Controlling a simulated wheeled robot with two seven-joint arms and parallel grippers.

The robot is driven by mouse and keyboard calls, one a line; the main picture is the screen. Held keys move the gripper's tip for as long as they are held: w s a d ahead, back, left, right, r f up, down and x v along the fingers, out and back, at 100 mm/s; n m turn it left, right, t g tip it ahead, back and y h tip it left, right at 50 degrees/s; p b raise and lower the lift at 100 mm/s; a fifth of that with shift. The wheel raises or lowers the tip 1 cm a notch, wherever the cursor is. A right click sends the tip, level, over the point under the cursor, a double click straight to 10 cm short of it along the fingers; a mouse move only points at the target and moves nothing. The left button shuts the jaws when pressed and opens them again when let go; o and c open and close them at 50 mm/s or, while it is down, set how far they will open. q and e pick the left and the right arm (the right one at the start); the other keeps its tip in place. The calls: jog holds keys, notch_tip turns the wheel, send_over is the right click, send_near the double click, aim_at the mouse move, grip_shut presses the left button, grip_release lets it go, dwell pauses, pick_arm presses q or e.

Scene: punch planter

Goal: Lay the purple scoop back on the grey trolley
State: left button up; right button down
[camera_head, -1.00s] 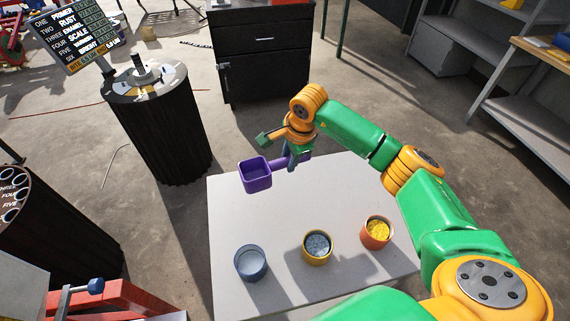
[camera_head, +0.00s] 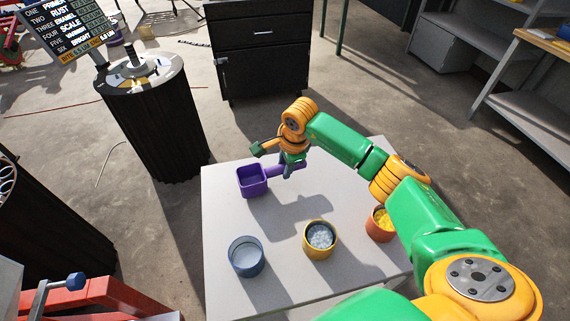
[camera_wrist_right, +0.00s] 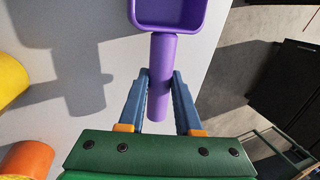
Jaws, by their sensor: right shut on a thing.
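The purple scoop (camera_head: 252,183) is in my right gripper (camera_head: 289,167), over the far left part of the grey trolley (camera_head: 222,235). The fingers of my right gripper (camera_wrist_right: 160,85) are shut on the scoop's handle, one on each side, in the right wrist view. The scoop's square cup (camera_wrist_right: 170,12) is cut off by the top edge there. Its shadow falls apart from it on the trolley top, so it looks held above the surface. The scoop looks empty in the head view. My left gripper is not in view.
A blue pot (camera_head: 246,260), a yellow pot (camera_head: 319,243) with pale grains and an orange pot (camera_head: 379,228) with yellow contents stand along the trolley's near side. A black drum (camera_head: 160,130) stands left, a black cabinet (camera_head: 258,65) behind. The trolley's far middle is bare.

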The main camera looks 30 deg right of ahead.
jog(key=shift+f+b, duration=0.65)
jog(key=c, duration=0.5)
grip_release()
